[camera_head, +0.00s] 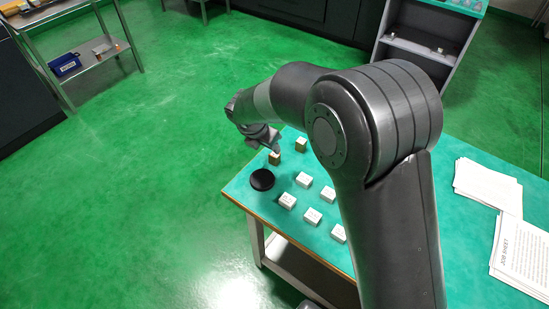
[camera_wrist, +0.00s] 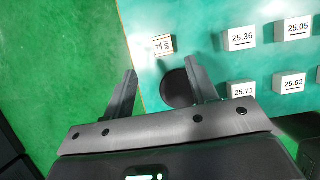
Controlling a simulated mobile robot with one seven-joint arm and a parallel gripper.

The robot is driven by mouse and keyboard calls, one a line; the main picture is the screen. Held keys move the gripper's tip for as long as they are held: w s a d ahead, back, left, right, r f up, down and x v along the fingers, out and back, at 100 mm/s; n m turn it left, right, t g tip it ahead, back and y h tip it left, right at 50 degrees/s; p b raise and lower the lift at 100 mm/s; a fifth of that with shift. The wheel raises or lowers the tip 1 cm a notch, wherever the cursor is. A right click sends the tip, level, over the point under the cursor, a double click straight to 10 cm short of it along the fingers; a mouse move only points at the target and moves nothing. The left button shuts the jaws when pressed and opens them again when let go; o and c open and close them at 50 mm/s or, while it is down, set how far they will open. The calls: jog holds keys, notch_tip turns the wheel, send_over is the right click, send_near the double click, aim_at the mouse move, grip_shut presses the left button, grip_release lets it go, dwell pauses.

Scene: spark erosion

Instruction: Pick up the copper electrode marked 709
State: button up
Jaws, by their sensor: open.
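A small copper-brown block with a white label (camera_wrist: 162,45) lies near the table's left edge. Its label is turned sideways and I cannot read its number surely. In the head view a small brown block with a pale top (camera_head: 274,159) sits just below my gripper (camera_head: 272,146), and a second one (camera_head: 301,144) stands farther right. In the wrist view my gripper (camera_wrist: 160,67) is open and empty, its fingers apart, with the labelled block ahead of the tips. I cannot tell the height between them.
A black round disc (camera_head: 262,180) lies near the table corner; it shows between the fingers in the wrist view (camera_wrist: 176,88). Several white blocks with numbers such as 25.36 (camera_wrist: 240,39) stand to the right. Papers (camera_head: 488,186) lie at the green table's far right.

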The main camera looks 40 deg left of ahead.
aim_at(274, 156)
jog(key=x, duration=0.8)
jog(key=shift+d+f, duration=0.15)
jog(key=shift+f, duration=0.3)
grip_shut()
